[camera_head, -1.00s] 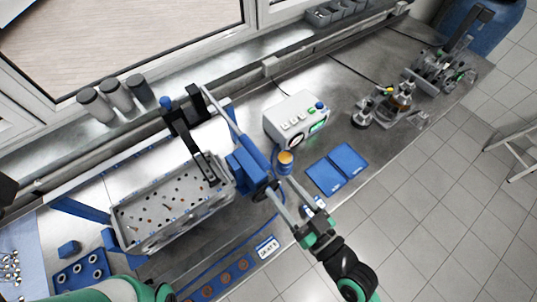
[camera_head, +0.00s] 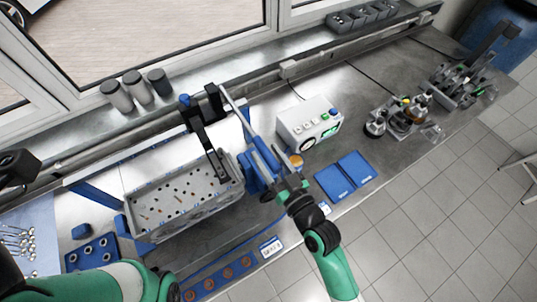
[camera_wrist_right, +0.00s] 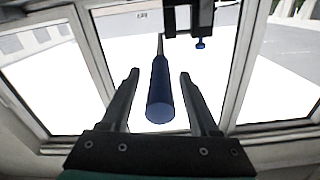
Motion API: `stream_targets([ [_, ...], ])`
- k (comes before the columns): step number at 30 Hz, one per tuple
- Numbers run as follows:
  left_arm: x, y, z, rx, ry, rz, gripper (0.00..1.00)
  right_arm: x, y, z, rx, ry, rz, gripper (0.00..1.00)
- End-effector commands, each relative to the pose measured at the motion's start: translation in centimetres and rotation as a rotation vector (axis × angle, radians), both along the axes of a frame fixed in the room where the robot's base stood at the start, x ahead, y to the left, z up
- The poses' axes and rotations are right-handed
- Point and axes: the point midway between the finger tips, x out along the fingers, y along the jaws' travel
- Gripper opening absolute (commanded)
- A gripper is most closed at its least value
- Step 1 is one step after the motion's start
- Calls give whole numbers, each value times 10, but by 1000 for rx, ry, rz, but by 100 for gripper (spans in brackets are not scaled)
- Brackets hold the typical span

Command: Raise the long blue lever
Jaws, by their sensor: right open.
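The long blue lever shows in the right wrist view as a thick blue handle (camera_wrist_right: 161,95) on a thinner shaft, pointing away from me. My right gripper (camera_wrist_right: 160,80) is open, with one finger on each side of the handle. I see gaps on both sides and no clear contact. The fingers and mechanism overlap there, so the handle is hard to separate.
A white control box (camera_head: 309,124) with buttons stands to the right of the mechanism. Blue mats (camera_head: 345,177) lie on the bench near its front edge. A black bracket (camera_head: 207,137) reaches over the block. Blue trays (camera_head: 92,253) lie to the left.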

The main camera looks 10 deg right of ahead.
Motion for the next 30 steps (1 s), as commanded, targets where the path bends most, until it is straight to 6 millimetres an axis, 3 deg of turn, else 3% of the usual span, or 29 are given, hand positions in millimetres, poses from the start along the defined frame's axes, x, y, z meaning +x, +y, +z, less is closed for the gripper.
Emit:
stream_targets([
  [2,0,0,0,0,0,0,47,0,0,0,0,0,0,60],
  [12,0,0,0,0,0,0,47,0,0,0,0,0,0,0],
  [30,0,0,0,0,0,0,47,0,0,0,0,0,0,0],
])
